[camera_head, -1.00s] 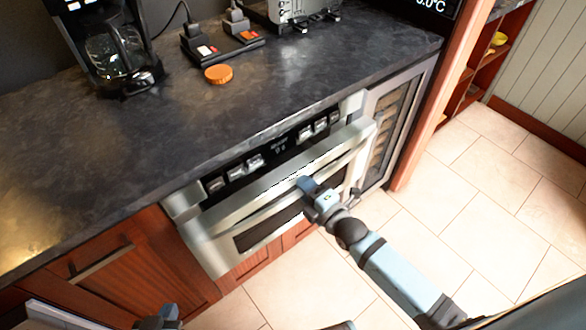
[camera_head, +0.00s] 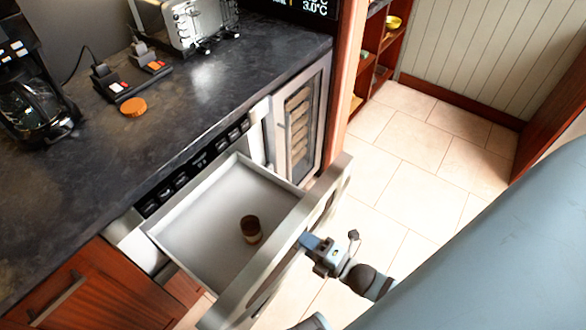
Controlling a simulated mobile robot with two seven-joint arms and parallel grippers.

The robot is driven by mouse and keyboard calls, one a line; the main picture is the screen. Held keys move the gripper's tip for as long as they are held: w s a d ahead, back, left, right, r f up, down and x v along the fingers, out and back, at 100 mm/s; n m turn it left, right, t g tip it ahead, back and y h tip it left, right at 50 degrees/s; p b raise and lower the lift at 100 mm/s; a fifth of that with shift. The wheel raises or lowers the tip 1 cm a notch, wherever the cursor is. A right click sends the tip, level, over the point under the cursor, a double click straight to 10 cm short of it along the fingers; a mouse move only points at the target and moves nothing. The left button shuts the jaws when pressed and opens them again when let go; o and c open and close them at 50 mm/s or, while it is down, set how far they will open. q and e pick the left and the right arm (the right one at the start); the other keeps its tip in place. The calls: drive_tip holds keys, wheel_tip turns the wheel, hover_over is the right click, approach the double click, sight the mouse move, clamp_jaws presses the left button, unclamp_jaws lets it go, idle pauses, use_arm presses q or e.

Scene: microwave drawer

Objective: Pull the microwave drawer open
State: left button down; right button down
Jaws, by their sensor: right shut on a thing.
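The microwave drawer (camera_head: 197,229) is pulled well out from under the dark counter, and its pale interior shows from above. Its steel front (camera_head: 270,262) stands clear of the cabinet. My right gripper (camera_head: 308,243) is at the outer side of the drawer front, shut on the handle; the fingertips are partly hidden against it. My left gripper is not clearly in view.
A coffee maker (camera_head: 32,105), an orange round lid (camera_head: 133,107) and a toaster (camera_head: 188,24) stand on the counter (camera_head: 120,150). A glass-fronted cooler (camera_head: 298,115) adjoins the drawer. Open tiled floor (camera_head: 420,190) lies at the right.

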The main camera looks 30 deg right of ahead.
drive_tip(key=shift+p+v, duration=0.3)
drive_tip(key=shift+v, duration=1.45)
drive_tip(key=c, duration=0.9)
unclamp_jaws()
drive_tip(key=b+v, duration=0.1)
drive_tip(key=v, duration=1.2)
drive_tip(key=shift+s+d, duration=0.1)
drive_tip(key=shift+s, duration=0.3)
